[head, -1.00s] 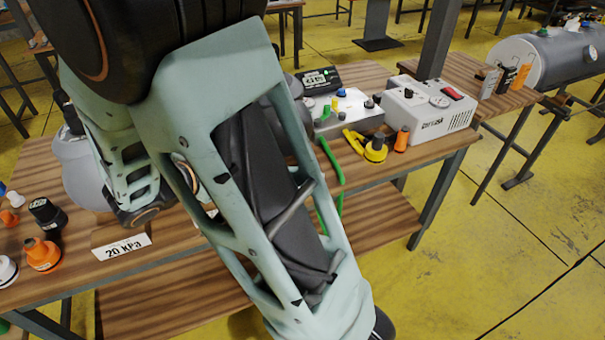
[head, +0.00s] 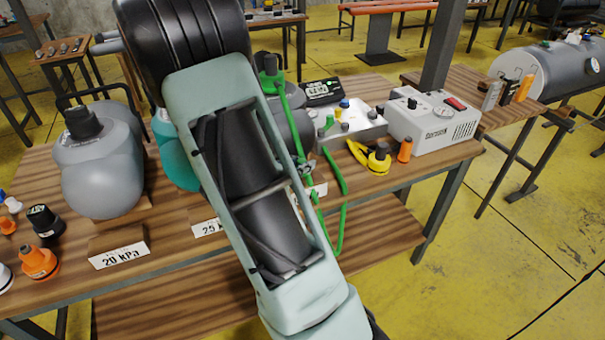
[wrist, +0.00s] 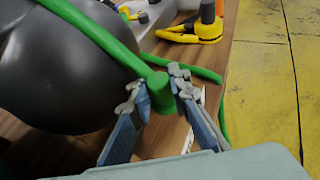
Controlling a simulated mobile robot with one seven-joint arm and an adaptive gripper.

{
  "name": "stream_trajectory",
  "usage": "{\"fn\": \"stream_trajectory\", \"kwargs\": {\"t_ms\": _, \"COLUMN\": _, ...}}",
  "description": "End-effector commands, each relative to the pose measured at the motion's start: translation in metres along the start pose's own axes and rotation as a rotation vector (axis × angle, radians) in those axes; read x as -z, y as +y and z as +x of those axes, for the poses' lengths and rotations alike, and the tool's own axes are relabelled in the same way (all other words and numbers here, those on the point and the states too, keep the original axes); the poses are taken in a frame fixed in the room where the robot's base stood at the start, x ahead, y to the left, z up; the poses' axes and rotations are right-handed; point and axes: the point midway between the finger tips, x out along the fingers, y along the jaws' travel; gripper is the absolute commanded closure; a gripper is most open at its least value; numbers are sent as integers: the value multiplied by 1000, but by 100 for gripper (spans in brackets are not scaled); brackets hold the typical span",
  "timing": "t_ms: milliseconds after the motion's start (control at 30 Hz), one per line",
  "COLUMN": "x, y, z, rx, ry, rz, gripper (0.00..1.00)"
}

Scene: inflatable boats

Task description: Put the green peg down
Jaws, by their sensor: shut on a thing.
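My gripper (wrist: 160,95) is shut on the green peg (wrist: 158,90), a short, thick green cylinder between the two fingertips in the wrist view. A green hose (wrist: 95,28) runs from the upper left down to the peg; I cannot tell whether they are joined. The peg is above or close to the table's front edge, beside a dark rounded vessel (wrist: 60,75). In the head view my arm hides most of the gripper, and the peg cannot be made out clearly there.
A grey vessel (head: 100,170) stands left on the wooden table (head: 175,262), by a 20 kPa sign (head: 119,255). To the right are a light tray (head: 350,125) with small coloured fittings, a yellow-black fitting (head: 378,158), an orange one (head: 405,149) and a white device (head: 435,118).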

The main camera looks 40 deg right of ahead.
Motion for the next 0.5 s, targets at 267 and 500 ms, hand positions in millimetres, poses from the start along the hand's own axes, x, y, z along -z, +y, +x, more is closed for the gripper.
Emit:
{"fn": "stream_trajectory", "kwargs": {"t_ms": 267, "x": 28, "y": 0, "z": 12, "rx": 1, "ry": -1, "rz": -1, "gripper": 100}}
{"fn": "stream_trajectory", "kwargs": {"t_ms": 500, "x": 28, "y": 0, "z": 12, "rx": 1, "ry": -1, "rz": 0, "gripper": 100}}
